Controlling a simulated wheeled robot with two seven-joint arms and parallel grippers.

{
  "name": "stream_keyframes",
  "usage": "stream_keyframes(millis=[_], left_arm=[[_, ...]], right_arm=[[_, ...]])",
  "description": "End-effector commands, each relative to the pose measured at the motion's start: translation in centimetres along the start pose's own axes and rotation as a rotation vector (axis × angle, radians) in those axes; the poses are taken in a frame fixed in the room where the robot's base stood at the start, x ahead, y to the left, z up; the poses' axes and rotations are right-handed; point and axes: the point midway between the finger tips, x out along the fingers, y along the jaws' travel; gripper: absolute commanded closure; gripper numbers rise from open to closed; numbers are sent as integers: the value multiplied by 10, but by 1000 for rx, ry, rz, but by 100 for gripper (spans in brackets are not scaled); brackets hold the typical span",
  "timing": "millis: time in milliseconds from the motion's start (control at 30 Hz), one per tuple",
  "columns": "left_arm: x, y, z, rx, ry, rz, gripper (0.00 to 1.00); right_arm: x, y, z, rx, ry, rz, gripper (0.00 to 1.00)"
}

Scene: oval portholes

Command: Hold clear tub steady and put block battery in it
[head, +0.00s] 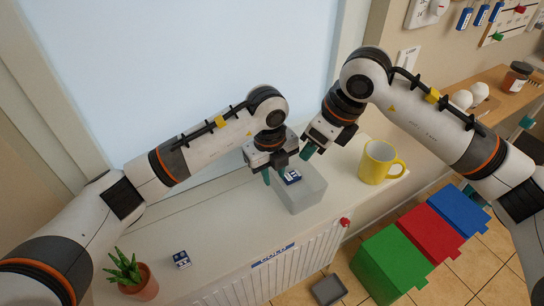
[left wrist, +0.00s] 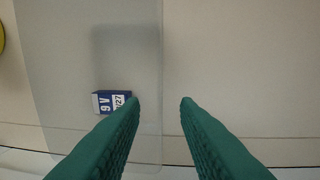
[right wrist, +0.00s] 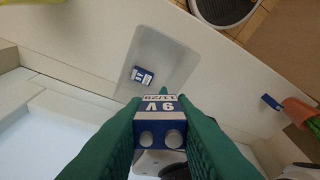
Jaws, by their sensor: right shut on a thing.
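The clear tub (head: 304,195) stands on the white ledge. A blue and white block battery (head: 292,177) lies inside it; it also shows in the left wrist view (left wrist: 112,102) and the right wrist view (right wrist: 142,75). My left gripper (head: 276,174) is open at the tub's left side, its fingers apart with the tub's edge between them in the left wrist view; contact cannot be told. My right gripper (head: 307,153) is above the tub, shut on another block battery (right wrist: 160,120), marked 9V, with its two terminals facing the camera. The head view does not clearly show this held battery.
A third blue block (head: 181,259) lies on the ledge near a potted plant (head: 133,277). A yellow mug (head: 379,163) stands right of the tub. A red knob (head: 345,222) is at the ledge's front. Green, red and blue boxes (head: 430,232) stand on the floor.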

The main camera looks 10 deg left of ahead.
Motion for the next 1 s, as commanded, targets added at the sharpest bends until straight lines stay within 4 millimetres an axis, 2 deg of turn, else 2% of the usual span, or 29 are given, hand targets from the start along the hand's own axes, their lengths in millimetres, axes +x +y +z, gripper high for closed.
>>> stream_keyframes(millis=[100,233,400,633,667,833,1000], left_arm=[[20,0,1,0,-2,-2,72],[33,0,0,1,-1,-1,72],[41,0,0,1,-1,-1,72],[41,0,0,1,-1,0,72],[41,0,0,1,-1,0,73],[41,0,0,1,-1,0,100],[41,0,0,1,0,0,100]], right_arm=[[0,0,0,0,0,0,99],[0,0,0,0,0,0,99],[0,0,0,0,0,0,99],[0,0,0,0,0,0,99],[0,0,0,0,0,0,99],[0,0,0,0,0,0,99],[0,0,0,0,0,0,99]])
